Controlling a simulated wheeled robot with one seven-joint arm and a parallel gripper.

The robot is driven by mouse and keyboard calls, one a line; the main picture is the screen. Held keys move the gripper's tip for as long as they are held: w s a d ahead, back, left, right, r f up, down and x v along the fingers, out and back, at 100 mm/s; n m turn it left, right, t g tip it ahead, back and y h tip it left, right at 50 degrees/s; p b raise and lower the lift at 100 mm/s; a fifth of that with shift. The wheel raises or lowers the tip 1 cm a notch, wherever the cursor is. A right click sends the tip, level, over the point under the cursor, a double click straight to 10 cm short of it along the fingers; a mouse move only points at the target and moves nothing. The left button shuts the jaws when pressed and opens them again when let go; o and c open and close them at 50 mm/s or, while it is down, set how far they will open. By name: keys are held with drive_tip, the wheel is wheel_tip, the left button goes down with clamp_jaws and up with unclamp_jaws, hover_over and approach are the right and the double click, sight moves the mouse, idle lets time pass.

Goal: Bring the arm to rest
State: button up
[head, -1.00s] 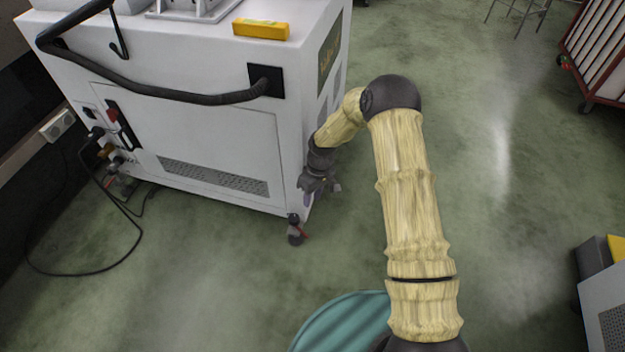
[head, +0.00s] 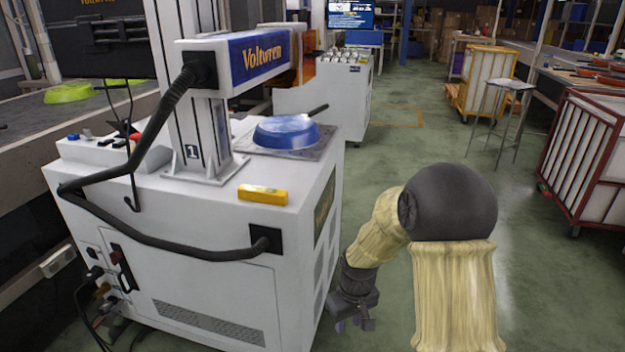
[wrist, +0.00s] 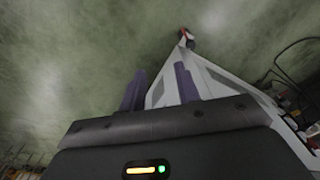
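My arm is bent, with its sleeved links in the lower right of the head view. My gripper (head: 354,322) hangs low beside the right side of the white Voltwren machine (head: 200,245), over the floor. In the wrist view my gripper's two purple fingers (wrist: 160,92) stand apart with nothing between them but floor and the machine's lower edge. A gap between gripper and machine is hard to judge.
A blue pan (head: 286,132) sits on the machine's plate and a yellow block (head: 262,194) on its top. A red-framed cart (head: 585,150) and a stool (head: 500,110) stand at right. Green floor (head: 420,150) between is clear.

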drive_tip(key=s+d+r+m+t+p, duration=0.1)
drive_tip(key=s+d+r+m+p, duration=0.2)
drive_tip(key=s+r, duration=0.45)
drive_tip(key=s+d+r+m+t+p, duration=0.1)
drive_tip(key=s+d+r+m+p, duration=0.2)
drive_tip(key=s+r, duration=0.45)
wheel_tip(320, 180, up, 38)
drive_tip(key=w+n+p, duration=0.1)
drive_tip(key=p, duration=3.5)
drive_tip(key=shift+d+f+h+p, duration=0.2)
drive_tip(key=shift+d+h+p, duration=0.1)
drive_tip(key=shift+d+p, duration=0.1)
drive_tip(key=shift+w+f, duration=0.1)
drive_tip(key=shift+w, duration=0.1)
